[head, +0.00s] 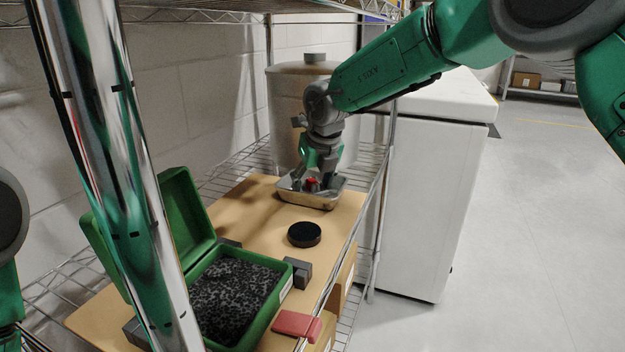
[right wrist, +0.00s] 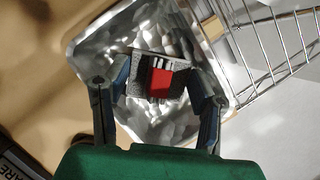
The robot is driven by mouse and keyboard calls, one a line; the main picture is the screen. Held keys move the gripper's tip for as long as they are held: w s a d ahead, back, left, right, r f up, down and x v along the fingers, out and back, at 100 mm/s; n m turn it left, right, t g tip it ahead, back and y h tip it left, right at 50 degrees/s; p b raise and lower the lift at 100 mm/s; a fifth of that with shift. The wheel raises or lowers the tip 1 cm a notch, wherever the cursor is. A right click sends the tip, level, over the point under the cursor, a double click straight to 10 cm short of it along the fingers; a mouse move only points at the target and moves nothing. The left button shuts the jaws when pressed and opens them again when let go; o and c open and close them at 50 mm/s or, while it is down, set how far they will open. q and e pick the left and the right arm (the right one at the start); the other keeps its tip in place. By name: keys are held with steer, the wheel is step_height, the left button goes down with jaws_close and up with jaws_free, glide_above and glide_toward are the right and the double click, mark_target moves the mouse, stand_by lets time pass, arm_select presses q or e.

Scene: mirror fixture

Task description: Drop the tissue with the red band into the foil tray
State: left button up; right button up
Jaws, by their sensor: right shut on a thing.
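The foil tray (head: 318,200) is a shiny rectangular pan at the far end of the wooden board, and it fills much of the right wrist view (right wrist: 105,50). My right gripper (head: 312,178) points down at the tray. In the right wrist view its fingers (right wrist: 157,85) are shut on the tissue (right wrist: 143,66), a small grey-white pack with a red band. The red band shows in the head view (head: 312,183) between the fingers, within the tray's outline. I cannot tell whether the tissue touches the tray floor. My left gripper is not in view.
A round black disc (head: 304,234) lies on the wooden board (head: 258,205). A green open case (head: 262,318) with dark foam and a red block (head: 297,324) are nearer. A chrome post (head: 118,170) crosses the left foreground. A large lidded container (head: 285,110) stands behind the tray.

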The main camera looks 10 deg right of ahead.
mark_target(312, 180)
steer(key=o, duration=0.8)
steer(key=shift+a, duration=0.1)
steer(key=shift+c, duration=0.2)
steer(key=shift+r, duration=0.3)
steer(key=p+v, duration=0.1)
steer(key=v, duration=0.3)
steer(key=s, duration=0.3)
steer(key=s+d+p, duration=0.1)
steer(key=s, duration=0.3)
steer(key=s+d, duration=0.1)
steer(key=s, duration=0.3)
steer(key=shift+s+d+f+p, duration=0.15)
steer(key=shift+d+p, duration=0.05)
steer(key=shift+p, duration=0.15)
